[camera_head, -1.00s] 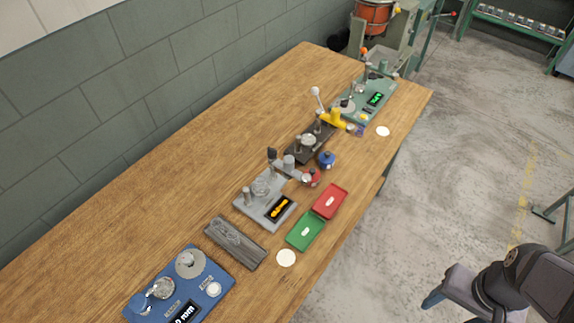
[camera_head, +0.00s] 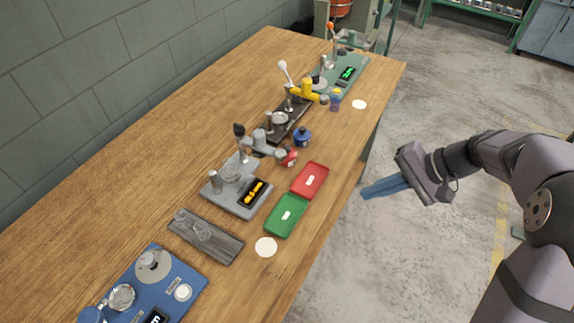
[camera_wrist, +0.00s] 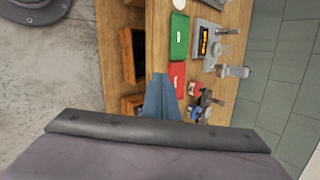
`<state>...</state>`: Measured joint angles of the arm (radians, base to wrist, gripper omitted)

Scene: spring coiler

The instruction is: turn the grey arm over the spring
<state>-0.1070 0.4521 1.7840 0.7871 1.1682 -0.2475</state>
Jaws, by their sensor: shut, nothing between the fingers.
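The grey station (camera_head: 222,200) with an amber display stands mid-table. Its grey arm (camera_head: 262,146) reaches from a post at the back to a red knob (camera_head: 287,157) on the right. A round, coil-like part (camera_head: 231,171) sits on the base beside the arm; I cannot tell for sure that it is the spring. My gripper (camera_head: 364,192) is shut and empty, with its blue fingers off the table's right edge, right of the red tray. In the wrist view the fingers (camera_wrist: 160,80) point toward the table, and the grey arm (camera_wrist: 233,71) shows at the right.
A green tray (camera_head: 274,227) and a red tray (camera_head: 322,168) lie between the grey station and the table edge. A blue pot (camera_head: 302,137) and a black station with a yellow arm (camera_head: 304,90) stand behind. A blue station (camera_head: 190,262) is in front.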

